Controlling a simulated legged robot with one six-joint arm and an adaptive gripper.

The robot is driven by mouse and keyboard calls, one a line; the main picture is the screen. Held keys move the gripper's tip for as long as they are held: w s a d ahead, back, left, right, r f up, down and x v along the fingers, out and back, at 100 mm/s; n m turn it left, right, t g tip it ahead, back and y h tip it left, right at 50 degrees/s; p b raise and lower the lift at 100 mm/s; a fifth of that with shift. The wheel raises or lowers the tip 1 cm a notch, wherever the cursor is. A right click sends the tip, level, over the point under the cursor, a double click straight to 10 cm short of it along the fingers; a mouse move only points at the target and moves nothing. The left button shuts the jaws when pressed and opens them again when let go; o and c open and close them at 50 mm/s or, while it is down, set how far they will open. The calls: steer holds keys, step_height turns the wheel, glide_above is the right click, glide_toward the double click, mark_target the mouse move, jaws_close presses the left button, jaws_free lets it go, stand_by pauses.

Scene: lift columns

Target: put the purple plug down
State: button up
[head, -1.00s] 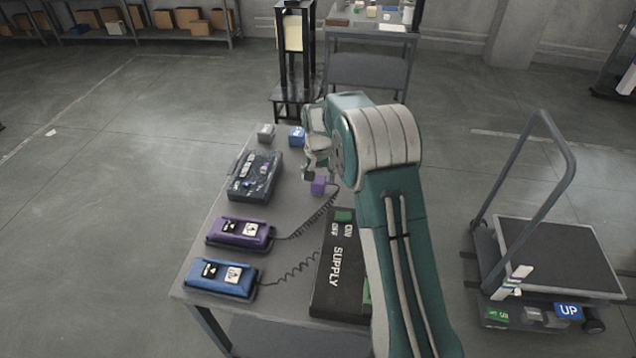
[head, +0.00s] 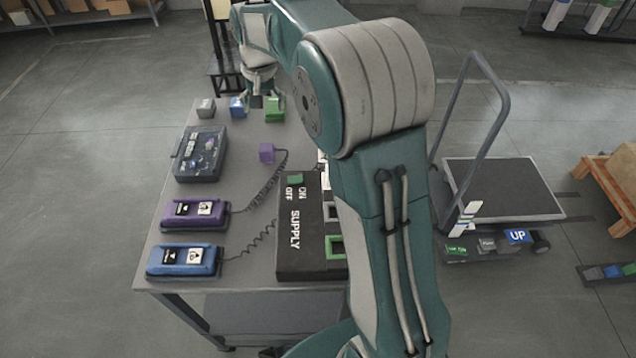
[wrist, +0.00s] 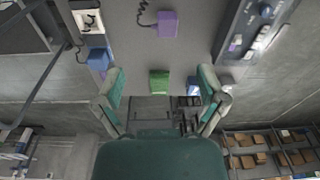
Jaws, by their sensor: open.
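The purple plug (head: 266,152) is a small purple block resting on the grey table. A dark coiled cord runs from it towards the purple handset (head: 194,214). It also shows at the top of the wrist view (wrist: 167,23), beyond and apart from my fingers. My gripper (head: 262,98) is at the far end of the table, away from the plug. In the wrist view its two fingers (wrist: 162,78) are spread wide with nothing held between them. The arm hides part of the table's right side in the head view.
Grey (head: 206,108), blue (head: 238,107) and green (head: 274,109) blocks stand near the far edge. A toolbox (head: 200,153), blue handset (head: 186,261) and black supply box (head: 291,248) occupy the table. A blue plug (wrist: 98,58) shows in the wrist view. A cart (head: 504,187) stands right.

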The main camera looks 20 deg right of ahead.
steer(key=s+r+n+t, duration=0.15)
steer(key=s+r, duration=0.25)
steer(key=s, duration=0.8)
steer(key=s+r+n+t, duration=0.15)
steer(key=s+r, duration=0.25)
steer(key=s, duration=0.8)
steer(key=s+f+t, duration=0.1)
steer(key=s+f, duration=0.2)
steer(key=s, duration=0.4)
steer(key=shift+s+n+t, duration=0.3)
steer(key=shift+d, duration=0.2)
